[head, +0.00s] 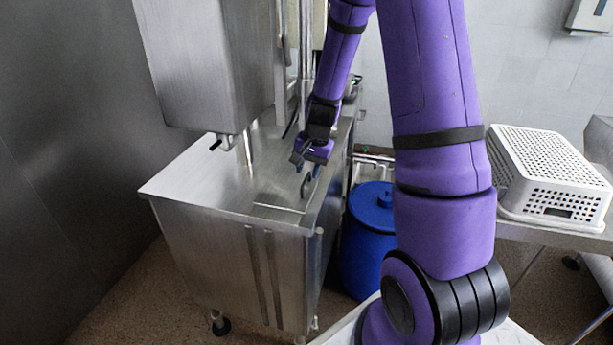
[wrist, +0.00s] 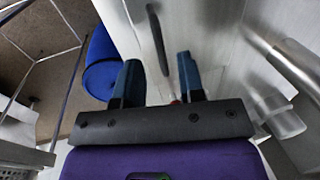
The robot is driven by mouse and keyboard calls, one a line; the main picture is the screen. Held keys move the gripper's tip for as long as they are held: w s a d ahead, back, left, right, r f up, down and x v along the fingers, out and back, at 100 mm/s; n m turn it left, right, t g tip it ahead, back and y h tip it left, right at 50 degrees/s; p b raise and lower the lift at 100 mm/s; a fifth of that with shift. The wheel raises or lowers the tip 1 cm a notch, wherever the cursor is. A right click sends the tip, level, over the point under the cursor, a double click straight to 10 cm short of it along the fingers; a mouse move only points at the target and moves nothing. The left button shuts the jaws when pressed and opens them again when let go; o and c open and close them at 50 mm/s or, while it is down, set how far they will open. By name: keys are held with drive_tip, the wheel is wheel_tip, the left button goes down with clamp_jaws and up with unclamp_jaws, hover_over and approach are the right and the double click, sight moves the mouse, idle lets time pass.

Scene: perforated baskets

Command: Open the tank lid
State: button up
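The stainless steel tank (head: 210,190) stands on the floor at left centre with its flat metal top level. A thin bar (head: 280,208) lies along the top near the front right corner. In the wrist view, a slim dark handle (wrist: 158,40) stands out from a pale metal surface, ahead of and between my fingers. My gripper (head: 310,180) is above the right part of the tank top, pointing down. In the wrist view my gripper (wrist: 158,66) has its two blue fingers apart, with nothing held. I cannot tell whether a finger touches the handle.
A metal box (head: 200,65) hangs above the tank's rear left. A blue barrel (head: 365,240) stands close to its right; its lid also shows in the wrist view (wrist: 101,76). A white perforated basket (head: 550,165) sits on a table at right. A grey wall borders the left.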

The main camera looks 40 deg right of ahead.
drive_tip(key=shift+w+a+f, duration=0.1)
drive_tip(key=shift+w+f, duration=0.05)
drive_tip(key=shift+f, duration=0.6)
drive_tip(key=shift+w+a+f, duration=0.1)
drive_tip(key=shift+f, duration=0.6)
clamp_jaws()
